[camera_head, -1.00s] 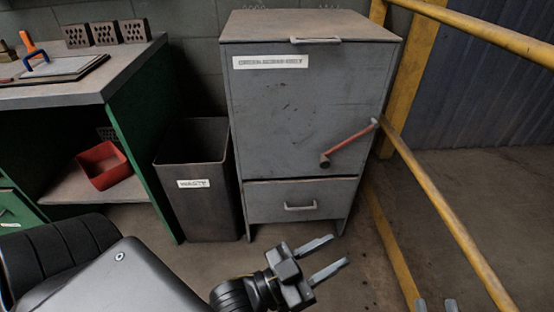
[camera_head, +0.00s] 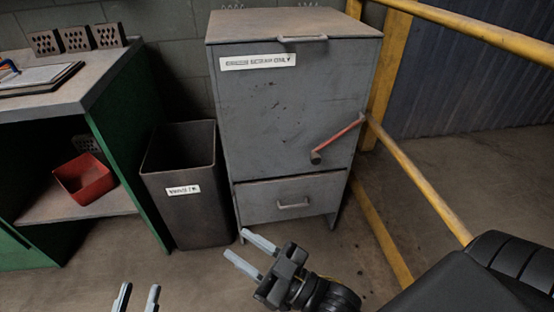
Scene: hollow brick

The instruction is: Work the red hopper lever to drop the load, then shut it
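The grey hopper cabinet (camera_head: 265,115) stands upright in the middle, its lid and front panel shut. The red lever (camera_head: 340,138) is on the right of its front. It slopes down and left from its pivot to a dark knob. My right gripper (camera_head: 236,243) is open and empty, low in front of the cabinet and its drawer (camera_head: 265,202), below and left of the lever and apart from it. My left gripper (camera_head: 137,290) shows only as two spread fingertips at the bottom left edge. It is open and empty. The inside of the hopper is hidden.
A dark waste bin (camera_head: 190,215) stands close against the cabinet's left side. A green bench (camera_head: 110,80) holds several hollow bricks on top and a red bin (camera_head: 84,180) on its shelf. Yellow rails (camera_head: 420,185) run along the right. Floor in front is clear.

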